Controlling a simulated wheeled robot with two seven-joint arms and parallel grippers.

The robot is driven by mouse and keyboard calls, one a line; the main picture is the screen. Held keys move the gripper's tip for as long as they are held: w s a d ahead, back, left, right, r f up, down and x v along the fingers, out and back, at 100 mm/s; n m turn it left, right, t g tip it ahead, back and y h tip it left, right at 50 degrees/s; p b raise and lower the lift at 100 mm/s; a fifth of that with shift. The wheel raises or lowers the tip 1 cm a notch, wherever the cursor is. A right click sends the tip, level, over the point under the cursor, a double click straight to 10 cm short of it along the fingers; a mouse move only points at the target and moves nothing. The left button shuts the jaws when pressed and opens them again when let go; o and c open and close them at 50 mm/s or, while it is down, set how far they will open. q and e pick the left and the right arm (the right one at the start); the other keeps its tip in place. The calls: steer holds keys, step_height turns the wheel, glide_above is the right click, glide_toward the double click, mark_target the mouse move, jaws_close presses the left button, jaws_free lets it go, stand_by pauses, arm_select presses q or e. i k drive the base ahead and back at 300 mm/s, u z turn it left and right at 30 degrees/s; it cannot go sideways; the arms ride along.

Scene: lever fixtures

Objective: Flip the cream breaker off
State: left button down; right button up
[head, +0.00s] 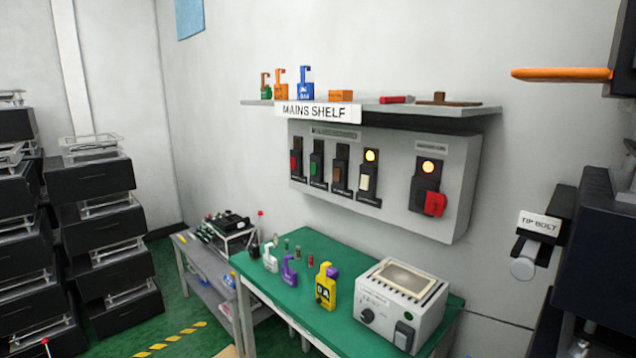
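The cream breaker (365,182) is on the grey wall panel (397,185) below the shelf, the rightmost of the row of small breakers. It has a black body, and the lamp (370,155) above its cream handle glows yellow. To its left are a brown breaker (340,174), a green breaker (316,171) and a red breaker (296,165), with no glowing lamps. A larger breaker with a red handle (435,204) is on the panel's right, its lamp lit. Neither of my grippers shows in the head view.
The Mains Shelf (455,111) juts out above the panel, holding padlocks and small blocks. A green table (300,300) below carries tags and a grey instrument box (400,300). The Tip Bolt fixture (540,225) and an orange bar (560,75) project at right. Black crates stand left.

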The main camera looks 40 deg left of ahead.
mark_target(364, 182)
steer(key=u, duration=1.15)
